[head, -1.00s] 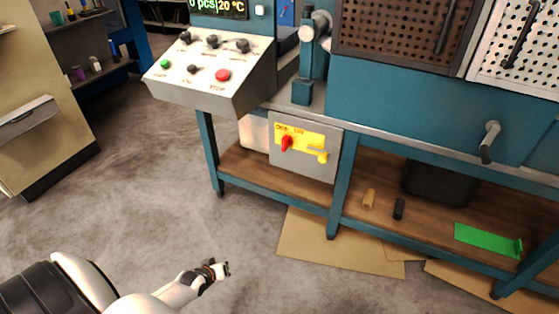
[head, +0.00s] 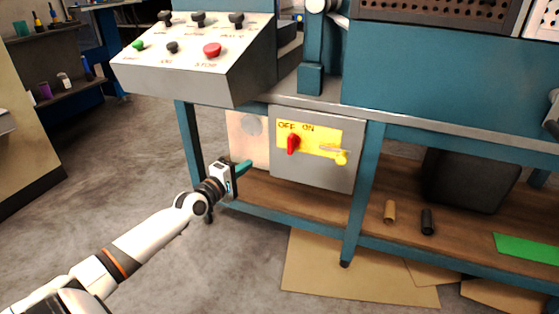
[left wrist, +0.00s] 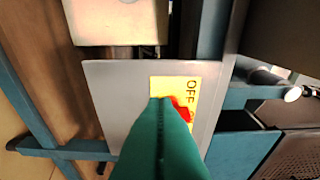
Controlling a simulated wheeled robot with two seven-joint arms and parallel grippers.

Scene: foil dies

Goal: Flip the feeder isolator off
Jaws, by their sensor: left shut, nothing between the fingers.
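The feeder isolator is a grey box (head: 312,176) under the bench, with a yellow plate (head: 320,136) lettered OFF and ON. Its red handle (head: 293,144) stands near upright, tilted slightly, just below the lettering. A yellow lever-like part (head: 340,156) sits at the plate's right. My left gripper (head: 247,166) is shut and empty, its teal fingers left of the box and apart from the handle in the head view. In the left wrist view, the shut fingers (left wrist: 160,102) cover part of the plate (left wrist: 208,82) and of the red handle (left wrist: 181,108). My right gripper is out of view.
A sloped control panel (head: 180,82) with a red stop button (head: 212,50) overhangs above and left. A bench leg (head: 362,190) stands just right of the box. The lower shelf (head: 400,248) holds small cylinders and a dark bin (head: 468,182). Cardboard (head: 345,275) lies on the floor.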

